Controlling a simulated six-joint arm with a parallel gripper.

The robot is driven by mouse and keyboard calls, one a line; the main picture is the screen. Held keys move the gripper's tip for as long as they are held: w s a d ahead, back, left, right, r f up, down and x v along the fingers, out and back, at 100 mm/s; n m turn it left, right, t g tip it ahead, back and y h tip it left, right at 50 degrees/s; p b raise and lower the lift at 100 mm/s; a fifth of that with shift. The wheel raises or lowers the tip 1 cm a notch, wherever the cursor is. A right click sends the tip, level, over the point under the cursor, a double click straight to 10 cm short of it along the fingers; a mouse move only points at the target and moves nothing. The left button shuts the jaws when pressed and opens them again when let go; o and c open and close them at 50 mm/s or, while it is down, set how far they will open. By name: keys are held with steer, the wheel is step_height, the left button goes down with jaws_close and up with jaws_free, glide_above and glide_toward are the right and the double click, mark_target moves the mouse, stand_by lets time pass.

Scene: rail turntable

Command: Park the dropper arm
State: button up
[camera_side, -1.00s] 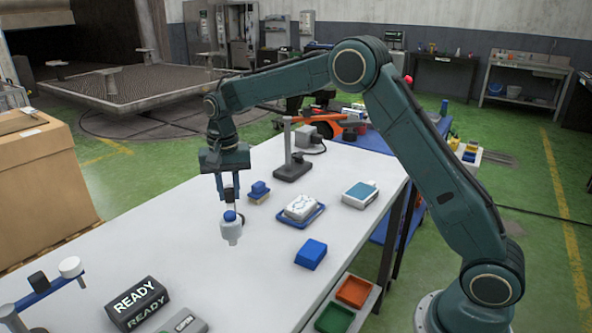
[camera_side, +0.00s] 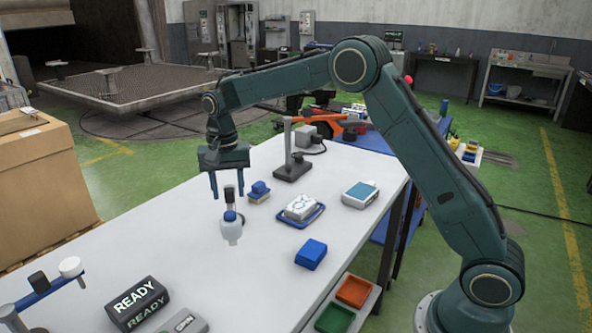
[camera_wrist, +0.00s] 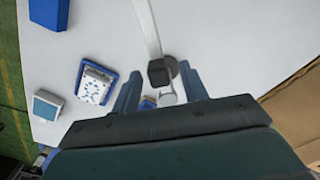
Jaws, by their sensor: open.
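A white bottle with a blue cap (camera_side: 231,229) is below my gripper (camera_side: 227,192). A black upright piece shows just above its cap, and a dark block (camera_wrist: 160,72) is between the fingers in the wrist view. My gripper is open, its two fingers on either side of that black piece. I cannot tell whether either finger touches it. A blue arm (camera_side: 48,291) with a black knob and a white round part stands at the lower left of the side view, cut off by the frame edge. I cannot tell which of these is the dropper arm.
A grey stand (camera_side: 291,170), a blue tray with a white box (camera_side: 301,207), a blue-topped box (camera_side: 360,194), a blue block (camera_side: 311,254) and a READY sign (camera_side: 137,303) share the white table (camera_side: 200,275). Red and green bins (camera_side: 356,291) sit beyond its front edge.

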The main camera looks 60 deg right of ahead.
step_height(320, 180, up, 13)
steer(key=shift+r, duration=0.2)
stand_by(0.5)
steer(key=s+r+n+t, duration=0.1)
steer(key=s+r+n, duration=0.15)
steer(key=s, duration=0.65)
steer(key=s+r+n+t, duration=0.2)
steer(key=s+r, duration=0.2)
steer(key=s, duration=0.5)
steer(key=s+f+n+t, duration=0.1)
steer(key=s+f, duration=0.2)
steer(key=s, duration=0.3)
steer(key=s+d+f+n, duration=0.1)
steer(key=s+f+n, duration=0.1)
steer(key=s, duration=0.4)
steer(key=s+f+n+t, duration=0.1)
steer(key=s+f, duration=0.2)
steer(key=s, duration=0.3)
steer(key=shift+s+d+f+t, duration=0.2)
steer(key=shift+s+f+t, duration=0.1)
steer(key=shift+f, duration=0.05)
